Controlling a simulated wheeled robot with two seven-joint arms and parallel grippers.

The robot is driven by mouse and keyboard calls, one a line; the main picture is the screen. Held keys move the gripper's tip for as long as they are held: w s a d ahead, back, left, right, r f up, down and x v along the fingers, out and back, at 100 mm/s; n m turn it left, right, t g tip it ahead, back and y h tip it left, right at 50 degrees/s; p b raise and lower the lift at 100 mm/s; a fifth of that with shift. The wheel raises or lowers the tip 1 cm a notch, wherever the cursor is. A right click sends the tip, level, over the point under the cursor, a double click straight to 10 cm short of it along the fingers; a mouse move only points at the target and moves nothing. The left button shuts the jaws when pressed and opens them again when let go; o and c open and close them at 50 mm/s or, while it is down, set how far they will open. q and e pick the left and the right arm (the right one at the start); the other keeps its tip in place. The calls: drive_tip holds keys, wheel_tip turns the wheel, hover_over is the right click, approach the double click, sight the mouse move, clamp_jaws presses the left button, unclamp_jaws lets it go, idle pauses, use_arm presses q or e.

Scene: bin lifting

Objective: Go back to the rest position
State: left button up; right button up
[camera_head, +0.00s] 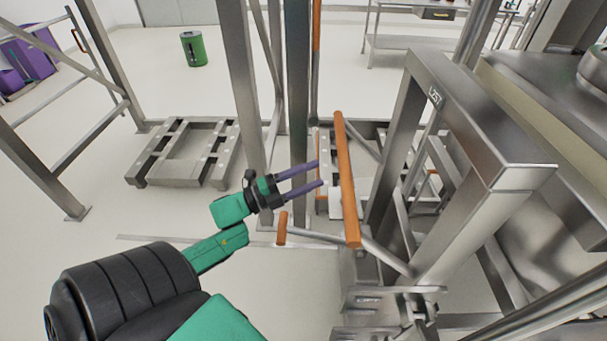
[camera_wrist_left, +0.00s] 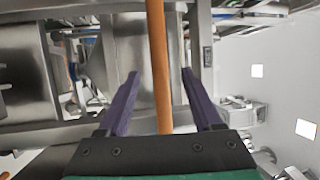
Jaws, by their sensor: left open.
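My left gripper (camera_head: 320,173) reaches in from the lower left in the head view. Its two purple fingers are apart and point at an upright orange handle (camera_head: 346,180) on the metal lifting frame (camera_head: 420,150). In the left wrist view, the orange handle (camera_wrist_left: 158,65) runs down between the spread fingers of the left gripper (camera_wrist_left: 163,85), with gaps on both sides. I cannot tell how deep the handle sits between the fingers. My right gripper is not in view.
A shorter orange grip (camera_head: 282,229) is on a lever just below my left gripper. Steel posts (camera_head: 298,100) stand close behind it. A low metal pallet frame (camera_head: 183,153) lies to the left, and a green bin (camera_head: 193,49) stands farther back. Open floor (camera_head: 100,215) shows at left.

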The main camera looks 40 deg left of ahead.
use_arm(q)
drive_tip(key=shift+v, duration=0.95)
